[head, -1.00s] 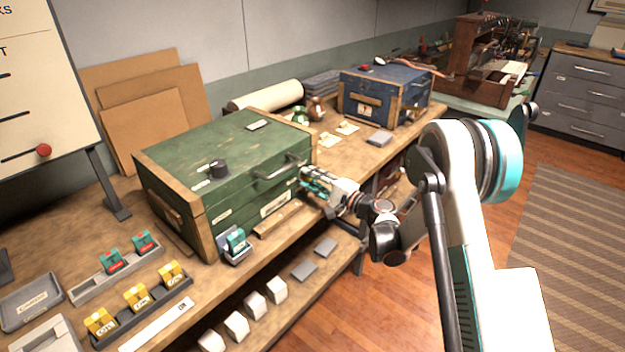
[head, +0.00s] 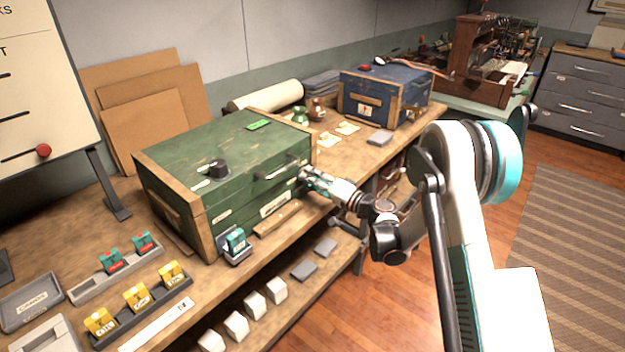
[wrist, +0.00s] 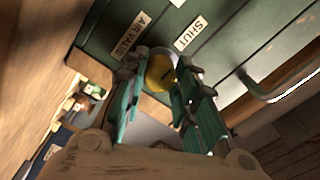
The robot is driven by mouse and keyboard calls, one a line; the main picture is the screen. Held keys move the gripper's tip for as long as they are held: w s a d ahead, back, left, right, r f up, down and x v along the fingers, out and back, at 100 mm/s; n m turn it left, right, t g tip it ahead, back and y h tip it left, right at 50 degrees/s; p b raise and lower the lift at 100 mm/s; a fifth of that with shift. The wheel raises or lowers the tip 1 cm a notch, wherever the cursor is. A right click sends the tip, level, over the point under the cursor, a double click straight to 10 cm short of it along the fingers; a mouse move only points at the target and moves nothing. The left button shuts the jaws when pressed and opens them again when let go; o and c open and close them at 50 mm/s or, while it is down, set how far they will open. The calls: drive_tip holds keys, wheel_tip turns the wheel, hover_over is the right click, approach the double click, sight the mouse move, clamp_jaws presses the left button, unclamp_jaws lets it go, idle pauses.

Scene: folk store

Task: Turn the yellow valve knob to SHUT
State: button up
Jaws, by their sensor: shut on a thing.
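In the head view the knob is hidden by the box and my gripper.
A metal handle (wrist: 283,84) sticks out from the box to the right of the knob. A small panel (head: 259,125) on the lid is green. A blue box (head: 385,95) stands farther along the wooden bench.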

drive_tip(key=shift+s+f, duration=0.1)
idle(0.3)
drive_tip(key=o, duration=1.1)
drive_tip(key=v, duration=1.2)
